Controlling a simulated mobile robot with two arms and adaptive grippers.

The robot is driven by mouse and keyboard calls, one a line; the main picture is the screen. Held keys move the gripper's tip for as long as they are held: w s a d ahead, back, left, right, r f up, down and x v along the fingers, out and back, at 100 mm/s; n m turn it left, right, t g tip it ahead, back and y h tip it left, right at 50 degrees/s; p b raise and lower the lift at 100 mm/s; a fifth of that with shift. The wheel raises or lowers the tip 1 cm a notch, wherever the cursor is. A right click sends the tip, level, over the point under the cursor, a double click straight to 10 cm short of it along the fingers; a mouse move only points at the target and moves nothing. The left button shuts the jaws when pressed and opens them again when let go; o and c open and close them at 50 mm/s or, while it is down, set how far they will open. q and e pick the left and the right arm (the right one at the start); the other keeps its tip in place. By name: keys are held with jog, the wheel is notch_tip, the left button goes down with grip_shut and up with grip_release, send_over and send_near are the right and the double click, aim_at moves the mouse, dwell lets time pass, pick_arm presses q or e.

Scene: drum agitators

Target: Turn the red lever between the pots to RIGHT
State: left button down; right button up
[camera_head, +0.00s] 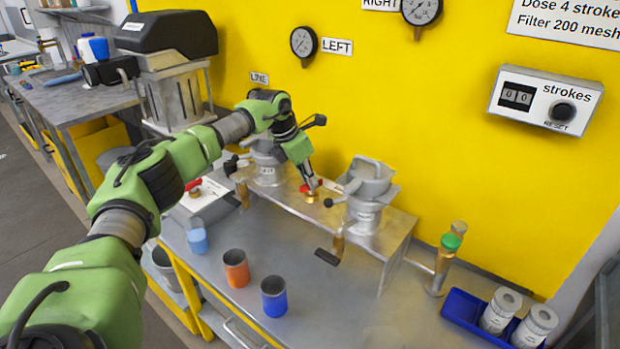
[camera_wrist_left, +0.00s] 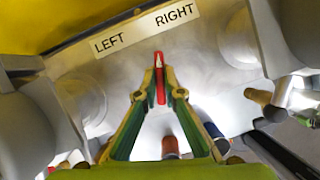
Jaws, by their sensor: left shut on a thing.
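The red lever (camera_head: 305,188) sits on a brass fitting (camera_head: 312,197) on the metal bench between the two grey pots, the left pot (camera_head: 268,172) and the right pot (camera_head: 368,182). In the left wrist view the lever (camera_wrist_left: 159,72) stands between my fingertips, its tip pointing toward the plate with the words LEFT (camera_wrist_left: 112,43) and RIGHT (camera_wrist_left: 175,14). My left gripper (camera_head: 314,190) reaches down from above and is shut on the lever; its fingers also show in the left wrist view (camera_wrist_left: 159,92). My right gripper is not in view.
An orange cup (camera_head: 236,268) and a blue cup (camera_head: 274,296) stand on the table in front. A green-topped brass valve (camera_head: 451,243) and a blue tray (camera_head: 463,308) with white cans are at right. Black-ended pot handles (camera_head: 328,257) stick out near the lever.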

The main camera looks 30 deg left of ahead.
pick_arm(q)
jog(key=m, duration=0.2)
jog(key=m+g+h, duration=0.1)
jog(key=m, duration=0.2)
jog(key=shift+w+a+h, duration=0.1)
jog(key=shift+h, duration=0.2)
jog(key=shift+m, duration=0.4)
jog(key=c, duration=2.1)
grip_release()
jog(key=shift+c, duration=0.2)
jog(key=shift+a+r, duration=0.1)
jog(key=v, duration=1.2)
jog(key=shift+w, duration=0.15)
